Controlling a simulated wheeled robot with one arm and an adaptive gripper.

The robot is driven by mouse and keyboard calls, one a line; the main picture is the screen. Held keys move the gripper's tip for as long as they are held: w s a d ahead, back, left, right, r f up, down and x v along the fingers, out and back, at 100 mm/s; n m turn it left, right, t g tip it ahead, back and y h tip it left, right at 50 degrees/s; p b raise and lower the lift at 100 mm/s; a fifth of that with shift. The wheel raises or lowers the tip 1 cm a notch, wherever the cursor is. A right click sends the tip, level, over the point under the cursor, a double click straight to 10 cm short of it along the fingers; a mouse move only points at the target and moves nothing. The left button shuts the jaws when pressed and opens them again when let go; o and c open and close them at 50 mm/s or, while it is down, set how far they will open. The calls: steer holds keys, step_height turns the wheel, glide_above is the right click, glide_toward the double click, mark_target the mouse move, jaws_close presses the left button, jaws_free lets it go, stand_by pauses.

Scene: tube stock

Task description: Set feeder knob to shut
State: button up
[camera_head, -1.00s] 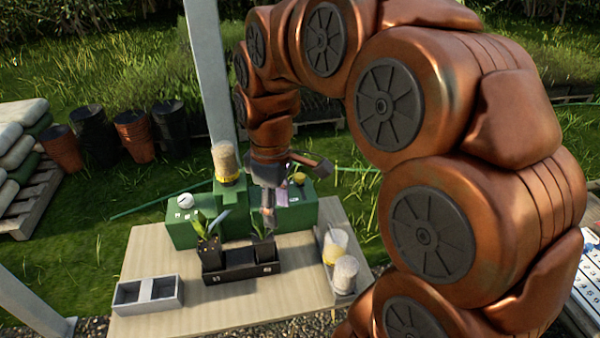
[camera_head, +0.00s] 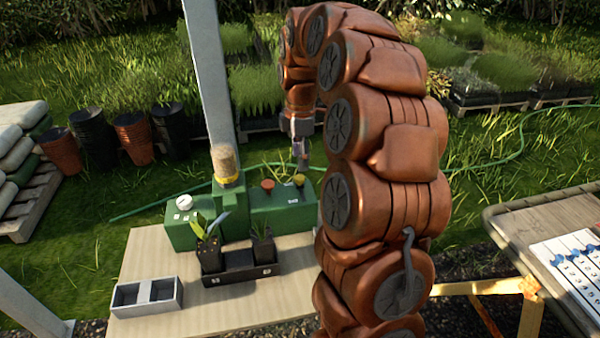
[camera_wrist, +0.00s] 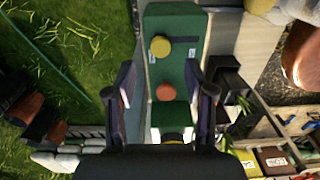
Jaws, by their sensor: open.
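A green box unit (camera_head: 282,212) stands at the back of the wooden board. Its right part carries an orange knob (camera_head: 267,184) and a yellow knob (camera_head: 299,179); its left part carries a white knob (camera_head: 184,201). Their small labels are unreadable, so I cannot tell which is the feeder knob. My gripper (camera_head: 302,162) hangs above the right end of the unit, near the yellow knob. In the wrist view my gripper (camera_wrist: 159,78) is open and empty, with the orange knob (camera_wrist: 166,92) and yellow knob (camera_wrist: 160,47) in line between and beyond its fingers.
A tan cylinder (camera_head: 224,160) with a yellow band stands on the unit's middle, beside a grey post (camera_head: 208,75). In front are a black tray (camera_head: 240,275) with potted plants and a grey two-part box (camera_head: 147,296).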

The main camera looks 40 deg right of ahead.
mark_target(300, 177)
steer(key=shift+f+p, duration=0.6)
steer(key=shift+f, duration=2.4)
jaws_close()
